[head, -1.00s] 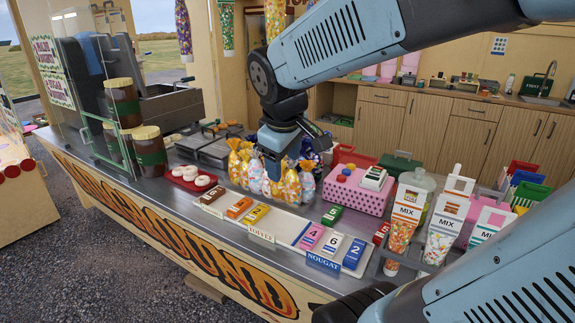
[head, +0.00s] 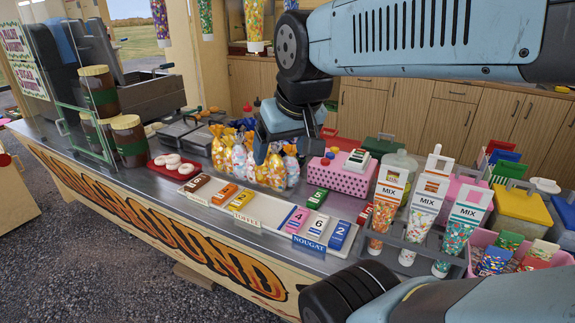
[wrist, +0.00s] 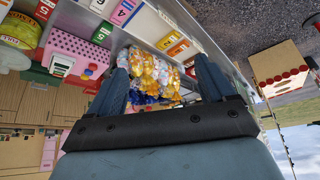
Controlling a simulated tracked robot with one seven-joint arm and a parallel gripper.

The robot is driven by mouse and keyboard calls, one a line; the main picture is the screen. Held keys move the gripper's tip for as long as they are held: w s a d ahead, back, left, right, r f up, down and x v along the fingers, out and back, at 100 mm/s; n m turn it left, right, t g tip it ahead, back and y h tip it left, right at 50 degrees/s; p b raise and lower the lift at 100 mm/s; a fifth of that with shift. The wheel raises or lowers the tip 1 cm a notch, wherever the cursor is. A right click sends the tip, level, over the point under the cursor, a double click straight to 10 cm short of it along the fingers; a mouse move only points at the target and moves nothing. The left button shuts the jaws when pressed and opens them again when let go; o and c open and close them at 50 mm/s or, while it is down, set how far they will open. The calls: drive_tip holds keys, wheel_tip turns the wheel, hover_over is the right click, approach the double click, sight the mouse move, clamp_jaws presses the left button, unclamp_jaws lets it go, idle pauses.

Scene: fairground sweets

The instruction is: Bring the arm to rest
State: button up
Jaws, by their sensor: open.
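In the wrist view my gripper (wrist: 160,62) shows two spread dark blue fingers, with the sweet bags (wrist: 155,72) beyond the gap. I cannot tell whether a finger touches a bag. My arm reaches in from the upper right. A pale tray (head: 272,224) holds numbered bars, with a green bar (head: 317,198) at its back edge.
A pink spotted box (head: 338,178) stands right of the bags. A rack of mix tubes (head: 421,205) stands at the front right, with tubs and a yellow-lidded box (head: 522,207) beyond. Brown-filled jars (head: 130,140) and a red doughnut tray (head: 172,173) are at left.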

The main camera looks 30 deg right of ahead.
drive_tip(key=shift+o, duration=1.4)
drive_tip(key=w+d+m+g, duration=0.1)
drive_tip(key=w+d+m, duration=0.2)
drive_tip(key=w, duration=0.4)
drive_tip(key=shift+d+f+g+h, duration=0.15)
drive_tip(key=shift+d+g+h, duration=0.2)
drive_tip(key=shift+d, duration=0.35)
drive_tip(key=w+d+f+m+g, duration=0.2)
drive_tip(key=w+d+f+m, duration=0.3)
drive_tip(key=d, duration=0.5)
drive_tip(key=w+d+f+m+g, duration=0.25)
drive_tip(key=w+d+f, duration=0.45)
drive_tip(key=d, duration=0.4)
wheel_tip(320, 180, down, 9)
drive_tip(key=shift+w+a+t, duration=0.2)
drive_tip(key=shift+w+t, duration=0.2)
drive_tip(key=shift+w, duration=0.05)
